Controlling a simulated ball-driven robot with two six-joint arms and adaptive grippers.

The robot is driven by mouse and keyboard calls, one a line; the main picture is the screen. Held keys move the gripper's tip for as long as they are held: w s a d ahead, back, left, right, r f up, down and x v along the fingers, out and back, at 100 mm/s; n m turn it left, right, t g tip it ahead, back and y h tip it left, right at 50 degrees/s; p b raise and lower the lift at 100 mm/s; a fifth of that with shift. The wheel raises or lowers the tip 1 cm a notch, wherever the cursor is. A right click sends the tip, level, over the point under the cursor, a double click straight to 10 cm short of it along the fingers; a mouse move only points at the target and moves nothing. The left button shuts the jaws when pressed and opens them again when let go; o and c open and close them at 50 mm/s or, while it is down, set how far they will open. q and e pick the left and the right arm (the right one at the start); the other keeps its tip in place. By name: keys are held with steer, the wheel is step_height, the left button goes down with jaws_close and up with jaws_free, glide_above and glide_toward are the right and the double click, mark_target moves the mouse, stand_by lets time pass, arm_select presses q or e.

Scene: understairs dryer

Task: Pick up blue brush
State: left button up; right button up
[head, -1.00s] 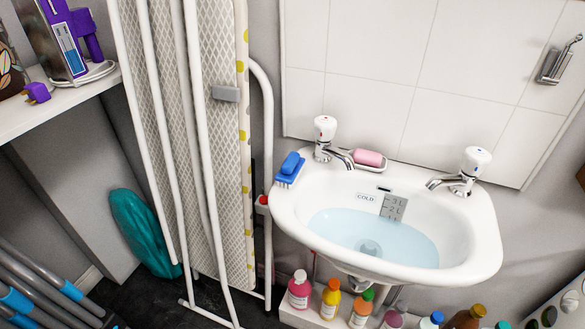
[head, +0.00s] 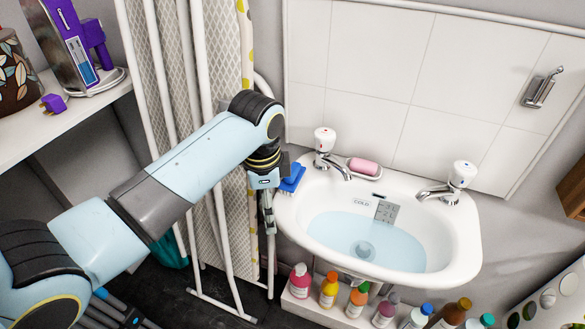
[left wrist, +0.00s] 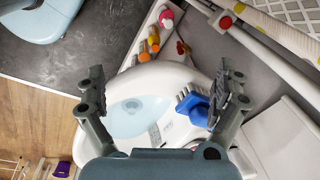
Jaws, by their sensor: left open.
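The blue brush (head: 291,179) sits on the left rim of the white sink (head: 470,262), beside the left tap, bristles toward the front left. My left gripper (head: 268,218) hangs just left of the brush in the head view, pointing down, and partly covers the ironing board. In the left wrist view the blue brush (left wrist: 194,109) lies between the spread fingers, close to the right finger. My left gripper (left wrist: 165,92) is open and empty there. Whether it touches the brush cannot be told. My right gripper is not in view.
The right tap (head: 456,182) stands further right. The ironing board (head: 170,110) leans at the left. Several bottles (head: 329,290) stand below the sink.

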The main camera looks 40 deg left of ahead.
mark_target(293, 169)
arm_select(q)
steer(key=w+r+m, duration=0.2)
steer(key=w+r, duration=0.1)
steer(key=w+r+m, duration=0.1)
steer(key=w+r, duration=0.1)
steer(key=r, duration=0.2)
steer(key=w+r+m+g, duration=0.1)
steer(key=w+r+m, duration=0.1)
steer(key=w+r, duration=0.1)
steer(key=shift+w+a+r+m+h+p, duration=0.3)
steer(key=shift+r+p, duration=0.1)
steer(key=shift+r, duration=0.05)
step_height(293, 169, down, 10)
steer(key=shift+w+d+f+b, duration=0.15)
steer(key=shift+f+b, duration=0.1)
steer(key=shift+b, duration=0.1)
